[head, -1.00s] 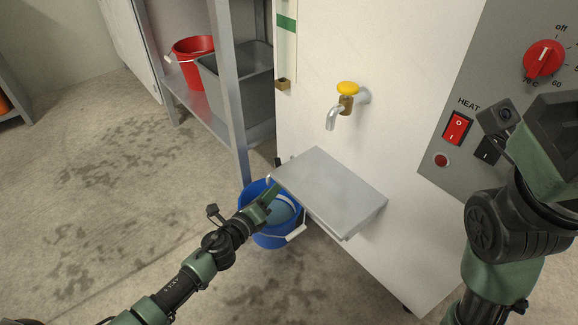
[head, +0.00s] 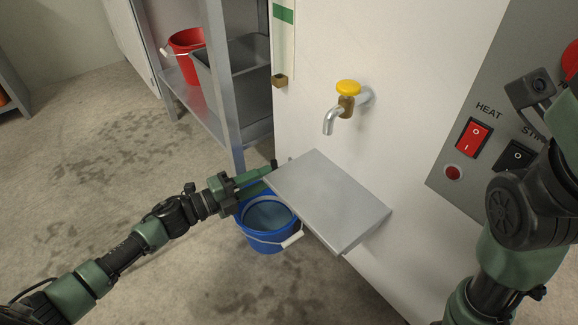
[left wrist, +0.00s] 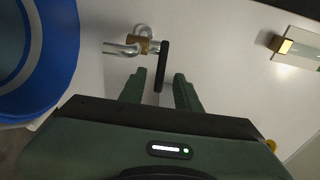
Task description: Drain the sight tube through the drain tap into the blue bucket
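The blue bucket (head: 266,240) stands on the floor below the metal ledge; it also shows at the left of the left wrist view (left wrist: 62,60). The drain tap (left wrist: 145,45), with a metal spout, brass body and black lever (left wrist: 162,68), is on the white panel; in the head view mostly its dark lever end (head: 275,163) shows. My left gripper (left wrist: 160,76) is open, the lever between its fingers with gaps seen on both sides. The sight tube (head: 297,45) runs up the panel from a brass fitting (head: 280,80). My right gripper's fingers are out of view.
A metal ledge (head: 330,197) juts out above the bucket, close to my left gripper. A yellow-knobbed tap (head: 347,88) sits above it. A shelf with a red bucket (head: 186,42) and grey bin (head: 235,75) stands behind. Switches (head: 474,137) are at right.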

